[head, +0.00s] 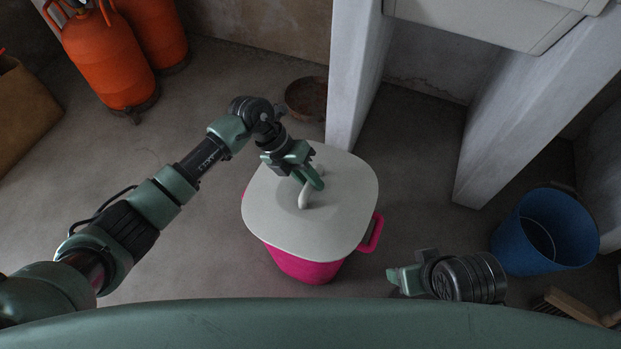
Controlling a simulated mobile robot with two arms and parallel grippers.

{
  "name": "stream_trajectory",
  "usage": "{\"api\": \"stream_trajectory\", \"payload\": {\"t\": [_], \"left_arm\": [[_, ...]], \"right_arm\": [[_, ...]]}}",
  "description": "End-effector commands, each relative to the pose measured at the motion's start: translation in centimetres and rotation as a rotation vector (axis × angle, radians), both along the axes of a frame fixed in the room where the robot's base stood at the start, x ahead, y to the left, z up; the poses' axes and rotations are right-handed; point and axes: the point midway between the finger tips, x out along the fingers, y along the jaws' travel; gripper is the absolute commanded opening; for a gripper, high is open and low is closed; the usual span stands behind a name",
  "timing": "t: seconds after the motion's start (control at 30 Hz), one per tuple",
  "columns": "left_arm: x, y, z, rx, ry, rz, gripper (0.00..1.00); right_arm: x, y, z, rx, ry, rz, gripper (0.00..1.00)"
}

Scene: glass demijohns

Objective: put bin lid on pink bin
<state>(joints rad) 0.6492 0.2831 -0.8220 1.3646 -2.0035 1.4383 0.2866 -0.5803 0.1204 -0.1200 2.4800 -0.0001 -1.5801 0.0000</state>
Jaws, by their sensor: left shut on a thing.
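The bin lid (335,222) is a pale grey rounded square with a raised handle (304,197) in its middle. My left gripper (307,182) is shut on the lid's handle. The pink bin (305,267) stands on the floor under the lid, with a pink side handle (372,232) showing at the right. The lid covers the bin's opening from above; I cannot tell whether it rests on the rim or hangs just over it. My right gripper (396,280) is at the lower right, apart from the bin; its jaws are not clear.
A blue bucket (545,232) and a brush (572,306) are at the right. White supports (353,75) stand behind the bin under a white basin (490,18). A brown bowl (306,97) lies behind. Orange gas cylinders (105,58) stand back left.

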Motion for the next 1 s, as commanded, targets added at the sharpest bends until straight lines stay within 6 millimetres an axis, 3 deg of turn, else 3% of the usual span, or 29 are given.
{"api": "stream_trajectory", "payload": {"t": [0.93, 0.97, 1.0], "left_arm": [[0.02, -0.07, -0.21, -0.001, -0.001, 0.0, 0.0], [0.02, -0.07, -0.21, -0.001, -0.001, 0.0, 0.22], [0.01, -0.06, -0.21, -0.001, -0.001, 0.0, 0.33]], "right_arm": [[0.02, 0.0, 0.01, 0.0, 0.0, 0.0, 0.63], [0.02, 0.0, 0.01, 0.0, 0.0, 0.0, 0.63], [0.02, 0.0, 0.01, 0.0, 0.0, 0.0, 0.63]]}}
